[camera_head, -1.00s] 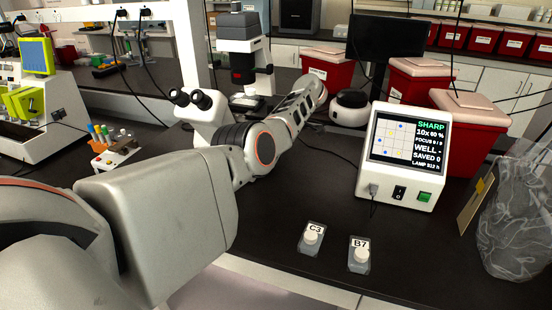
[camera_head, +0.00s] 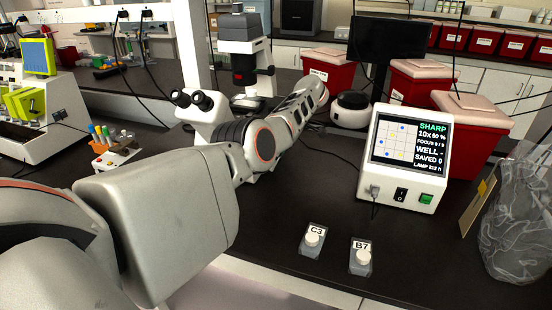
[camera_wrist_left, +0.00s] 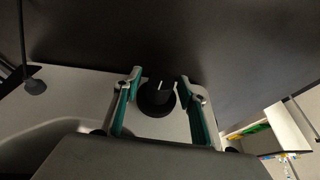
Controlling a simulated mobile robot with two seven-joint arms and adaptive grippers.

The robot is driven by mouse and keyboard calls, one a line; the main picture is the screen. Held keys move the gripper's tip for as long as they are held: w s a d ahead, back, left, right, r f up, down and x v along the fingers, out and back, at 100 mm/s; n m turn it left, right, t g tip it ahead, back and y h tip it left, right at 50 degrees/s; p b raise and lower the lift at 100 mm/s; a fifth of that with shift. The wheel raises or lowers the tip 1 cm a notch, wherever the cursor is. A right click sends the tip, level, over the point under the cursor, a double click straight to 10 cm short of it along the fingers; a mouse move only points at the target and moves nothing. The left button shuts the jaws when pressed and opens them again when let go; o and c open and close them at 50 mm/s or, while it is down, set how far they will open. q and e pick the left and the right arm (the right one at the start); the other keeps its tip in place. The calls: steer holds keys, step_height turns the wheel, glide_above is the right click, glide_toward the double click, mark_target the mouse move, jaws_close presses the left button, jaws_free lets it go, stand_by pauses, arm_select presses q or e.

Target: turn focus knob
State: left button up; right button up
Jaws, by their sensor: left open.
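The focus knob (camera_wrist_left: 157,98) is a round black knob with a white mark, on a grey body in the left wrist view. My left gripper (camera_wrist_left: 159,76) is open, with one teal-padded finger on each side of the knob. Gaps show between the fingers and the knob. In the head view my left arm reaches toward the microscope (camera_head: 245,62), and the gripper and knob are hidden there. The white display box (camera_head: 382,184) shows a screen reading SHARP, with focus and well lines below. My right gripper is not in view.
Two small holders labelled C3 (camera_head: 313,240) and B7 (camera_head: 361,258) stand at the front of the dark bench. Red bins (camera_head: 480,135) stand behind the display box. A clear plastic bag (camera_head: 515,225) is at the right. A tube rack (camera_head: 117,155) sits at the left.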

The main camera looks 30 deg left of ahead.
arm_select(q)
step_height(320, 180, up, 10)
stand_by(0.5)
stand_by(2.0)
